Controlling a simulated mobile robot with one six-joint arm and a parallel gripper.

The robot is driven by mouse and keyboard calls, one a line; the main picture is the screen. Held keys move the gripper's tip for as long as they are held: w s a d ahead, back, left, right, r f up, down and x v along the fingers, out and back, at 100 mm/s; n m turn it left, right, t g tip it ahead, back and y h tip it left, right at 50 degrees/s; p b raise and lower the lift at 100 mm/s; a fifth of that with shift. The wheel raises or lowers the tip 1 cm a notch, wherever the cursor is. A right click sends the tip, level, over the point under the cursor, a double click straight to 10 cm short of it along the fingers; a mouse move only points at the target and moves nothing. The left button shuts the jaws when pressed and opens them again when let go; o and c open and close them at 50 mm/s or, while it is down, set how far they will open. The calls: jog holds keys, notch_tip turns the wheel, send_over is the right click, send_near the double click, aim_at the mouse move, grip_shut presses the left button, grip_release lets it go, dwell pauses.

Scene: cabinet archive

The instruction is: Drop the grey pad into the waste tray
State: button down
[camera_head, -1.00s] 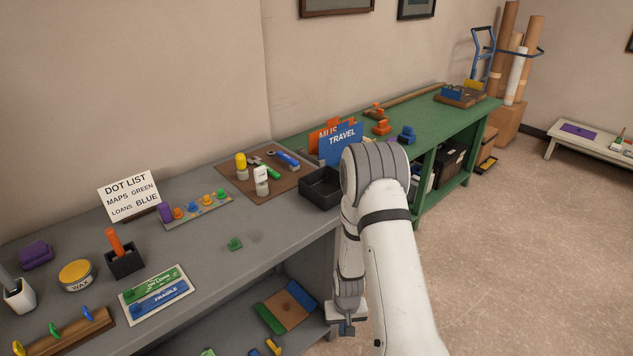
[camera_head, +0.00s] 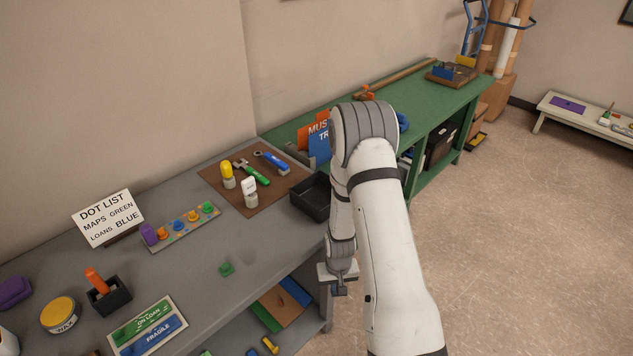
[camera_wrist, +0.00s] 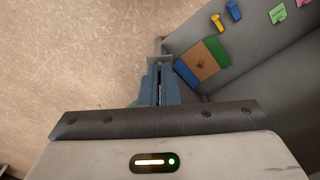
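I cannot make out a grey pad in either view. A dark open-topped tray (camera_head: 313,197), which looks like the waste tray, sits at the right end of the grey bench, beside the brown board. My gripper (camera_head: 338,288) hangs low off the bench's front edge, below and in front of that tray. In the wrist view, its blue-grey fingers (camera_wrist: 161,82) are together with only a thin dark slit between them. Nothing is clearly seen held. The tray is not seen in the wrist view.
A lower shelf holds a coloured panel (camera_wrist: 203,62). A green bench (camera_head: 427,112) stands beyond.

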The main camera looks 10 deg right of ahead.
jog(key=w+r+m+p, duration=0.1)
jog(key=r+p, duration=0.3)
jog(key=r, duration=1.2)
jog(key=w+r+m+p, duration=0.2)
jog(key=r+p, duration=0.3)
jog(key=r, duration=1.1)
jog(key=shift+w+m, duration=0.3)
jog(key=shift+m, duration=0.6)
jog(key=shift+a, duration=0.1)
